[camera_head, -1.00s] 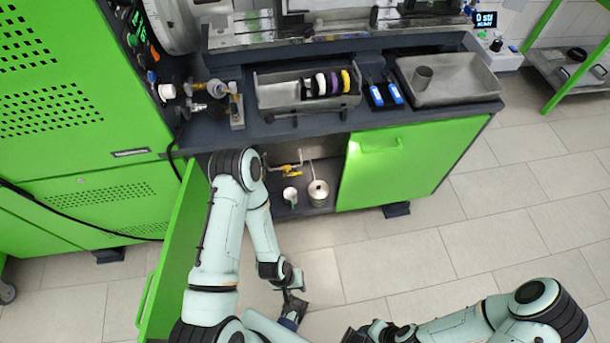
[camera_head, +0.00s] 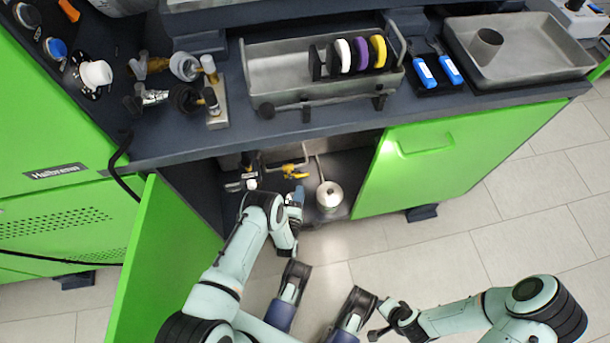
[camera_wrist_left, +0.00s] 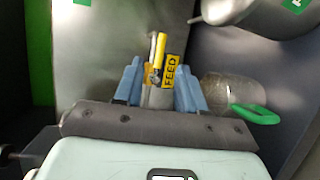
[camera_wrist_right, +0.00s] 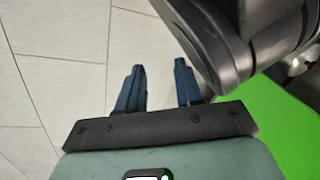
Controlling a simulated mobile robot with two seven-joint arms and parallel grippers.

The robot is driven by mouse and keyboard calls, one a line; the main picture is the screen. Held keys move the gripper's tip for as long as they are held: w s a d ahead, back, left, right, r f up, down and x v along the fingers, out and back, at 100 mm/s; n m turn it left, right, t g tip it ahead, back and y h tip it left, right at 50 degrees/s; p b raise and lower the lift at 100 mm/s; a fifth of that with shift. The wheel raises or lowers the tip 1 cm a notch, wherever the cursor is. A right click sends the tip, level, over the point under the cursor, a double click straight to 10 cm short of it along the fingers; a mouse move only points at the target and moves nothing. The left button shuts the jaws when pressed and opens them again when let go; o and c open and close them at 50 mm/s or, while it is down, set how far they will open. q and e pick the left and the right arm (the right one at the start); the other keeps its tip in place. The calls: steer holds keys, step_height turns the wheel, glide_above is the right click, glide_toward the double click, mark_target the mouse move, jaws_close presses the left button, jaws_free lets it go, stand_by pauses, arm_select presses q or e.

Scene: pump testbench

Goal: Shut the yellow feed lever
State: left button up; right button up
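The yellow feed lever (camera_head: 296,172) is inside the open cabinet, on pipework at the back. In the left wrist view the lever (camera_wrist_left: 160,48) points up the picture, beside a yellow FEED tag (camera_wrist_left: 171,72). My left gripper (camera_head: 297,194) is at the cabinet opening, just in front of the lever. Its fingers (camera_wrist_left: 158,68) are apart, one on each side of the lever's line of sight; contact cannot be told. My right gripper (camera_wrist_right: 160,75) is open and empty over the floor, away from the cabinet.
A metal pot (camera_head: 329,196) stands farther right in the cabinet. The open green door (camera_head: 160,260) is left of my left arm; the closed door (camera_head: 420,165) is at right.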

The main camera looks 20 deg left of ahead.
mark_target(304, 175)
arm_select(q)
steer(key=b+x, duration=0.4)
steer(key=x, duration=0.6)
steer(key=shift+w+a+f, duration=0.1)
steer(key=shift+a+f, duration=0.05)
arm_select(e)
steer(key=s+d+f+g, duration=0.1)
steer(key=s+f+g, duration=0.2)
steer(key=s+f, duration=0.2)
steer(key=s, duration=0.3)
steer(key=shift+s+f+m, duration=0.15)
steer(key=shift+s+m, duration=0.1)
steer(key=shift+m, duration=0.05)
arm_select(q)
jaws_close()
